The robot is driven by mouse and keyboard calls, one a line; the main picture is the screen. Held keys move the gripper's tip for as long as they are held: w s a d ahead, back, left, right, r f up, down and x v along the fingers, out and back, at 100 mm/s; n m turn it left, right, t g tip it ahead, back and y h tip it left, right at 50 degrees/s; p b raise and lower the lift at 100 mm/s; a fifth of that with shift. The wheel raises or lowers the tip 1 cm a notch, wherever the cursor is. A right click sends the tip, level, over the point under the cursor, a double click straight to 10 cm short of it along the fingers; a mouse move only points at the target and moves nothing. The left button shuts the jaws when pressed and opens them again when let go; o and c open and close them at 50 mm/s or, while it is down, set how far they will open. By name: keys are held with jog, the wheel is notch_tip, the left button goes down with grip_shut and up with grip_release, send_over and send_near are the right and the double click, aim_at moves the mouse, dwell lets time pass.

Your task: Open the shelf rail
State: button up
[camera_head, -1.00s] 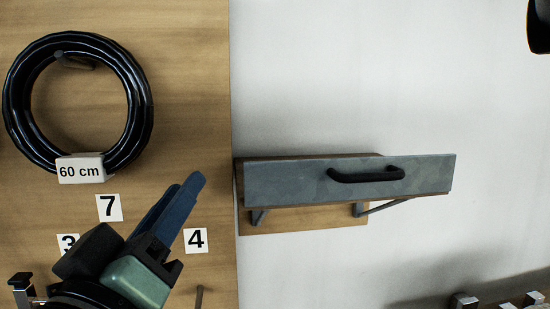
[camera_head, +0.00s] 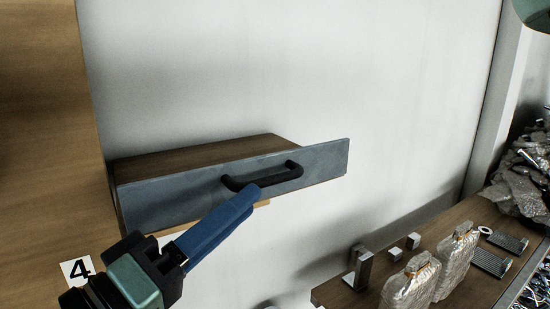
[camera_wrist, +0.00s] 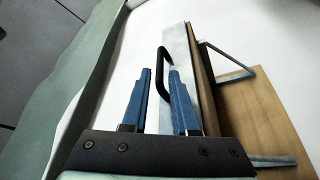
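The shelf rail is a wooden wall shelf (camera_head: 205,157) with a grey front panel (camera_head: 325,160) and a black bar handle (camera_head: 287,175). The panel also shows edge-on in the wrist view (camera_wrist: 181,50), with the handle (camera_wrist: 161,58) standing out from it. My gripper (camera_head: 248,192) has blue fingers that reach up from the lower left and overlap the handle's lower edge in the head view. In the wrist view my gripper (camera_wrist: 159,72) is open, with the handle's bar in line with the gap between the fingertips. I cannot tell whether they touch it.
Below right is a wooden bench (camera_head: 480,212) with wrapped packages (camera_head: 411,283) and metal blocks. The white wall (camera_head: 300,70) around the shelf is clear.

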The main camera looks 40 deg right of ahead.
aim_at(274, 180)
jog(key=p+x, duration=0.2)
jog(key=x, duration=0.3)
jog(key=shift+w+d+r+p, duration=0.1)
jog(key=shift+d+r+p, duration=0.15)
jog(key=shift+d+p, duration=0.1)
jog(key=shift+w+d, duration=0.1)
jog(key=shift+d, duration=0.4)
grip_shut()
